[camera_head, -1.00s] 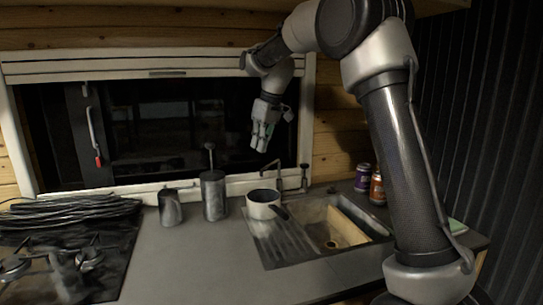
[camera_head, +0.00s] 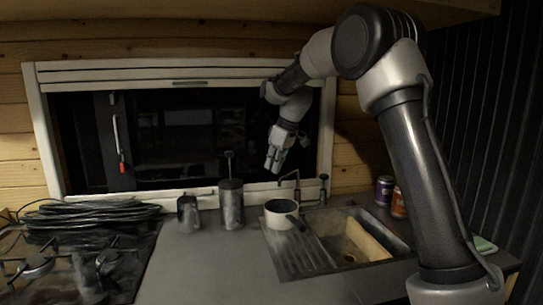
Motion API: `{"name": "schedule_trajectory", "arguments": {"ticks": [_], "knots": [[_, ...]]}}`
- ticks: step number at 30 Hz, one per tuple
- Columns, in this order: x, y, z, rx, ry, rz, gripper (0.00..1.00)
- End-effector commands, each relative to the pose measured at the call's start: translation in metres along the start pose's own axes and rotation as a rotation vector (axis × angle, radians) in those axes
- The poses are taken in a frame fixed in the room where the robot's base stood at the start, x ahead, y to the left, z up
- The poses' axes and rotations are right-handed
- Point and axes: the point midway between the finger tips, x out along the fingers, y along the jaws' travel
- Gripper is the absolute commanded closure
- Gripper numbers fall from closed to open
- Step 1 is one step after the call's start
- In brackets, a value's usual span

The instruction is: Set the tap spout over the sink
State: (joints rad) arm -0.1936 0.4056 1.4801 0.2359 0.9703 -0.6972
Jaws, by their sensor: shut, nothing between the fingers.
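The tap (camera_head: 297,188) stands behind the sink at the window side, a thin dark pipe. Its spout reaches left and ends above or behind the saucepan, not over the basin as seen from here. The sink (camera_head: 345,228) is a metal basin with a ribbed drainer on its left. My gripper (camera_head: 275,168) points down, shut and empty, above and slightly left of the tap spout. It looks apart from the tap, though depth is hard to judge.
A white saucepan (camera_head: 279,213) with a dark handle sits on the drainer. A tan board (camera_head: 367,240) lies in the basin. A dark canister (camera_head: 231,204) and a jug (camera_head: 188,213) stand left. Cans (camera_head: 384,190) stand right. A coiled cable (camera_head: 85,218) lies near the hob (camera_head: 75,265).

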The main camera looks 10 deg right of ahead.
Motion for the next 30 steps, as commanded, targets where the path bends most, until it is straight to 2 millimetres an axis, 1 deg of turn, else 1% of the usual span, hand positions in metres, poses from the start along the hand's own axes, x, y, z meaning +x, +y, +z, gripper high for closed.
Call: {"name": "schedule_trajectory", "arguments": {"ticks": [1,3,6,19,30], "knots": [[-0.001,0.0,0.006,0.001,-0.001,-0.001,1.0],[-0.002,0.0,0.012,0.001,-0.001,-0.001,1.0],[-0.002,0.0,0.018,0.0,-0.002,-0.001,1.0],[-0.003,0.0,0.019,-0.003,-0.002,-0.002,1.0],[-0.005,-0.002,0.025,-0.061,-0.001,-0.024,1.0]]}}
